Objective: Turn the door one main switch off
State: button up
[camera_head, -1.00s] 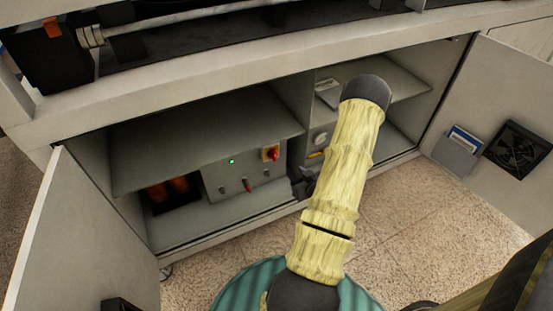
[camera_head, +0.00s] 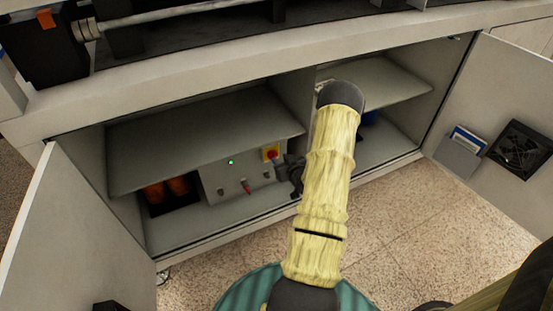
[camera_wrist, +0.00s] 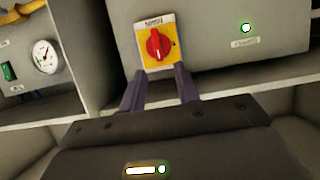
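The main switch is a red rotary knob (camera_wrist: 157,44) on a yellow plate (camera_wrist: 168,62), mounted on a grey control box (camera_wrist: 225,70). In the wrist view its handle stands roughly vertical. The switch also shows in the head view (camera_head: 270,153) at the upper right of the box, with a lit green lamp to its left. My gripper (camera_wrist: 160,82) is open and empty. Its two dark fingers point at the switch, one on each side of the plate's lower part in the wrist view. In the head view my gripper (camera_head: 287,165) is just right of the switch; contact cannot be told.
The box stands in an open cabinet below a shelf (camera_head: 200,140). Orange round parts (camera_head: 165,188) lie left of it. A divider (camera_head: 296,98) separates the right bay. A gauge (camera_wrist: 46,56) shows in the wrist view. Open doors (camera_head: 80,240) stand at left and right (camera_head: 495,115).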

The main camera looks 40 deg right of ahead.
aim_at(275, 155)
jog(key=b+x, duration=0.1)
jog(key=x, duration=0.3)
jog(key=shift+w+d+f, duration=0.1)
jog(key=shift+w, duration=0.2)
grip_shut()
